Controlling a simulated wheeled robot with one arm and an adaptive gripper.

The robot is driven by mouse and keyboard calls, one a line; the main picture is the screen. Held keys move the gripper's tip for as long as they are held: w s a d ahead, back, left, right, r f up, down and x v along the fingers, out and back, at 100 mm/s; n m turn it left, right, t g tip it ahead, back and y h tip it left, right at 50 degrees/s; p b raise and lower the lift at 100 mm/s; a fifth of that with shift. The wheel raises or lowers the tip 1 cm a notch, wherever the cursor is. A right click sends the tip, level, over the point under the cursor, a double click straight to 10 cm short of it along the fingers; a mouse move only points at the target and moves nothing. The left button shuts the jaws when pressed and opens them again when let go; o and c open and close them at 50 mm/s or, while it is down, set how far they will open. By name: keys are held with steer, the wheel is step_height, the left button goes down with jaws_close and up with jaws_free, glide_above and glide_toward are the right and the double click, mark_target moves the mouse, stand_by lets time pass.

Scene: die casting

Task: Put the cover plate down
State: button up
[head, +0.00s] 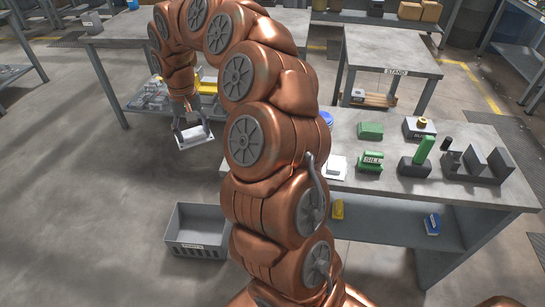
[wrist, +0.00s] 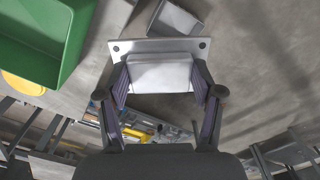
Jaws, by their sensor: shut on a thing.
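The cover plate (head: 195,138) is a light grey metal plate with a raised middle. My gripper (head: 192,126) is shut on it and holds it in the air, to the left of my arm's copper links. In the wrist view the plate (wrist: 160,46) sits between the two fingers (wrist: 159,82), gripped by its raised block. Its flat flange with a dark hole near each end lies beyond the fingertips. I see nothing touching the plate besides the fingers.
A grey bin (head: 198,254) stands on the floor at lower left. The right worktable (head: 440,192) carries green blocks (head: 370,130) and dark fixtures (head: 474,167). A back table (head: 115,32) stands behind my gripper. A green bin (wrist: 70,45) shows in the wrist view.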

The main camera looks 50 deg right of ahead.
steer(key=s+d+f+m+b, duration=0.15)
steer(key=s+d+m, duration=0.35)
steer(key=d, duration=0.5)
steer(key=s+d+f+m+b, duration=0.1)
steer(key=s+d+m+b, duration=0.15)
steer(key=s+d, duration=0.65)
steer(key=shift+w+d+f, duration=0.15)
steer(key=shift+w+f, duration=0.1)
steer(key=shift+f, duration=1.2)
steer(key=shift+w+d+f, duration=0.2)
steer(key=shift+f, duration=1.2)
steer(key=shift+w+d+f, duration=0.15)
steer(key=shift+w+f, duration=0.1)
steer(key=shift+f, duration=1.2)
steer(key=shift+f, duration=0.2)
steer(key=o, duration=1.7)
step_height(320, 180, up, 12)
steer(key=shift+r+b, duration=0.25)
steer(key=shift+b, duration=0.1)
